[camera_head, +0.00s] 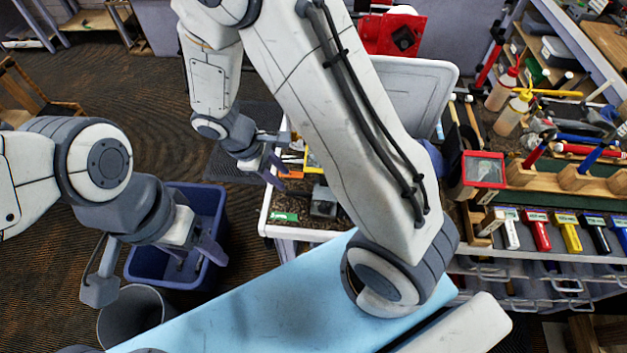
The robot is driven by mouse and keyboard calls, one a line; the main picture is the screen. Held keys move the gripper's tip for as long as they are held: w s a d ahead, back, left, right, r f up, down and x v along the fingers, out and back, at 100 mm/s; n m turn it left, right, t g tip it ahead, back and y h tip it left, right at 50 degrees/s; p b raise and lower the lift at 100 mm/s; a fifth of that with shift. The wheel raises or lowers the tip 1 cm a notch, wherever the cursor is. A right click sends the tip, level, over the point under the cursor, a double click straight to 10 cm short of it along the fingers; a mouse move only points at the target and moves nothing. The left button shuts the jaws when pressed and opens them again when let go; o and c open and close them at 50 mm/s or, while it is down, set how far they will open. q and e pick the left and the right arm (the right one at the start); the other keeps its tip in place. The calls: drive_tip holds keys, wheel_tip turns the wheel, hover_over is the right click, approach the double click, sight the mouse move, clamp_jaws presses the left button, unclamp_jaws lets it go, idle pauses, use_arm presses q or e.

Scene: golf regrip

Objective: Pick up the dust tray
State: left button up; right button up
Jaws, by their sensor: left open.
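No object is clearly recognisable as a dust tray. A pale grey, round-cornered tray-like panel (428,90) stands behind my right arm, which hides part of it; I cannot tell whether it is the dust tray. My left gripper (196,256) is open and empty, over the blue bin (213,200) at the left in the head view. My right gripper (277,170) points down beside the left edge of the white cart (272,218). Its fingers are small and partly overlapped, so I cannot tell whether they are open or shut.
A grey round bin (131,318) stands at lower left, beside the light blue surface (262,307). The cart top holds a grey block (323,201) and a green-labelled item (284,216).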

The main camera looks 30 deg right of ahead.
drive_tip(key=p, duration=0.1)
hover_over(305, 193)
drive_tip(key=a, duration=0.3)
drive_tip(key=f, duration=0.4)
drive_tip(key=w+f, duration=0.1)
drive_tip(key=f, duration=0.1)
drive_tip(key=shift+d+f, duration=0.1)
drive_tip(key=shift+d, duration=0.15)
drive_tip(key=shift+s+p+x, duration=0.15)
drive_tip(key=shift+p+x, duration=0.3)
drive_tip(key=shift+x, duration=1)
drive_tip(key=shift+s+p+x, duration=0.1)
drive_tip(key=shift+p+x, duration=0.3)
drive_tip(key=shift+x, duration=1.05)
clamp_jaws()
